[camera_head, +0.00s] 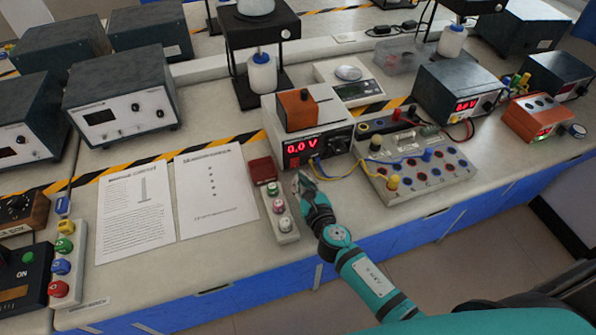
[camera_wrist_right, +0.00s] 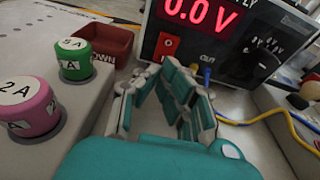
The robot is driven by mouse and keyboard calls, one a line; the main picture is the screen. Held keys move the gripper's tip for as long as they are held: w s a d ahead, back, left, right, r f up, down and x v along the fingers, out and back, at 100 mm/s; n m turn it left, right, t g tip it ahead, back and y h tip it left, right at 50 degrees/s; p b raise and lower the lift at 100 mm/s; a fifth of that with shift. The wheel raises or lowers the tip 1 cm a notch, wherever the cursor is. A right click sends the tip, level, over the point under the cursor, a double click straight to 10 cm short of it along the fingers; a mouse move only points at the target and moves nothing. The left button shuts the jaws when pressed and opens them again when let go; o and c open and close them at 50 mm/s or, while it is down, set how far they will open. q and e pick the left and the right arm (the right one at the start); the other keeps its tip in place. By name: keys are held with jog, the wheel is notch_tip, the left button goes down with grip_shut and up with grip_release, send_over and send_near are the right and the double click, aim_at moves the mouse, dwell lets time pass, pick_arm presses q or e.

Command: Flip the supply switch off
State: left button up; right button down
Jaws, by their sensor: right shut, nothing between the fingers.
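The power supply (camera_head: 276,131) is a white box with a lit red 0.0 V display, in the middle of the bench. Its red switch (camera_wrist_right: 167,46) sits low on the front panel, left of the output sockets. The switch also shows small in the head view (camera_head: 294,163). I cannot tell its position for sure. My right gripper (camera_head: 300,179) is shut and empty, just in front of and below the switch. In the right wrist view the fingers (camera_wrist_right: 168,78) point at the panel. I cannot tell whether they touch it. My left gripper is not in view.
Left of the gripper are a button strip (camera_head: 285,230) and a dark red box (camera_head: 262,170). Yellow and blue leads (camera_head: 345,178) run to a socket board (camera_head: 420,165) on the right. An orange-brown block (camera_head: 301,110) sits on the supply. Papers (camera_head: 213,190) lie further left.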

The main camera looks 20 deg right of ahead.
aim_at(295, 165)
jog(key=shift+w+r, duration=0.15)
jog(key=shift+w, duration=0.6)
jog(key=shift+w+r, duration=0.1)
jog(key=shift+w, duration=0.65)
jog(key=shift+r, duration=0.1)
jog(key=shift+w+a+r+p, duration=0.1)
jog(key=shift+w+r+p, duration=0.2)
jog(key=shift+p, duration=0.2)
jog(key=shift+f, duration=0.25)
jog(key=shift+s, duration=0.1)
